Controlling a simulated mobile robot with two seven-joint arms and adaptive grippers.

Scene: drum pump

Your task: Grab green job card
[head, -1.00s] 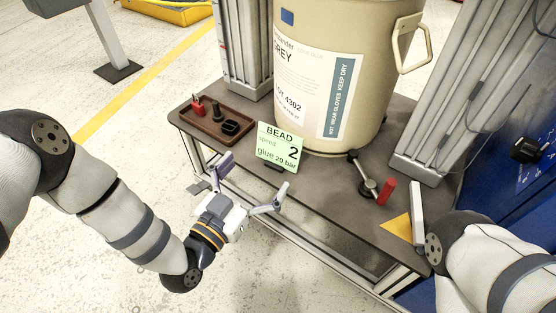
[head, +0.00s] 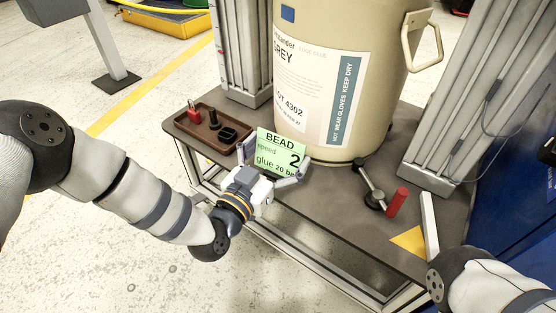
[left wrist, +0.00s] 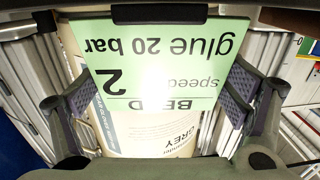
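The green job card (head: 279,150) stands tilted at the front edge of the dark table, in front of the beige drum. It reads "BEAD 2, speed, glue 20 bar". In the left wrist view the card (left wrist: 155,60) appears upside down, with a dark clip or holder (left wrist: 160,14) at its lettered bottom edge. My left gripper (head: 275,160) is at the card with its fingers spread, one on each side of it. In the left wrist view both finger pads are near the card's side edges; I cannot tell whether they touch it. My right gripper does not show.
The beige drum (head: 345,75) stands close behind the card. A brown tray (head: 190,128) with small items is to the left. A lever (head: 370,185), a red cylinder (head: 397,202) and a yellow triangle (head: 410,240) are to the right. Grey columns flank the drum.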

